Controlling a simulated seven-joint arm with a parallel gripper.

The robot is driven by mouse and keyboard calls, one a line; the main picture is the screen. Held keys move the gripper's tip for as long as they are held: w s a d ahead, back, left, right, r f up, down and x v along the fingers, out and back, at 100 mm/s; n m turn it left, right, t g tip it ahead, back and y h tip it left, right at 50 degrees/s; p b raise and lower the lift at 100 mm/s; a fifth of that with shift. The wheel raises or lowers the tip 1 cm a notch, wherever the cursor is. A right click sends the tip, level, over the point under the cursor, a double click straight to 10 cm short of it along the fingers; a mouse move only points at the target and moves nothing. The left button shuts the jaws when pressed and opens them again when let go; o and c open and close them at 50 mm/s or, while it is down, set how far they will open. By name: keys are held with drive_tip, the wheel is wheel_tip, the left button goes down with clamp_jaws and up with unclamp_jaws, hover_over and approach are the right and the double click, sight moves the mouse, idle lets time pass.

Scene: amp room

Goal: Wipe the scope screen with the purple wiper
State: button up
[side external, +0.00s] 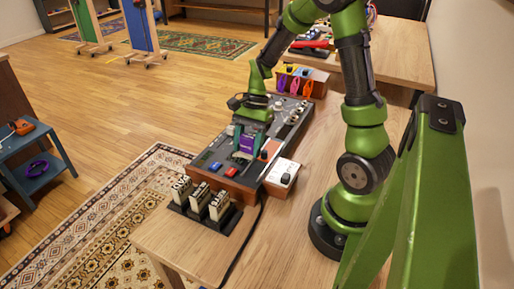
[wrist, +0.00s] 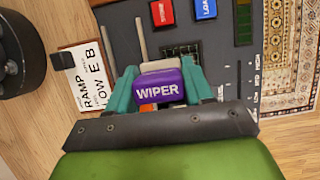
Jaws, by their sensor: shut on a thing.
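The purple wiper (wrist: 160,93), marked WIPER, is held between the teal fingers of my gripper (wrist: 162,88). A pale pad shows at its far end. In the side view the wiper (side external: 246,144) is in my gripper (side external: 243,140) over the dark console. A dark gridded square that looks like the scope screen (wrist: 186,48) lies just beyond the wiper in the wrist view. The wiper and fingers hide part of it. I cannot tell whether the pad touches the surface.
The console (side external: 203,158) carries red (wrist: 162,12) and blue (wrist: 205,9) buttons. A white box with a black knob (side external: 284,172) stands beside it. A rack of labelled blocks (side external: 203,199) stands in front. Colored tools hang on a holder (side external: 294,85) behind.

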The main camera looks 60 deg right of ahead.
sight(228, 156)
drive_tip(key=shift+w+f, duration=0.2)
drive_tip(key=shift+f, duration=0.3)
drive_tip(key=shift+w, duration=0.4)
drive_tip(key=shift+c, duration=0.3)
drive_tip(key=shift+w+f, duration=0.25)
drive_tip(key=shift+w, duration=2)
drive_tip(key=shift+s, duration=2.95)
drive_tip(key=shift+w+r, duration=0.1)
drive_tip(key=shift+r, duration=4.1)
drive_tip(key=shift+f, duration=0.25)
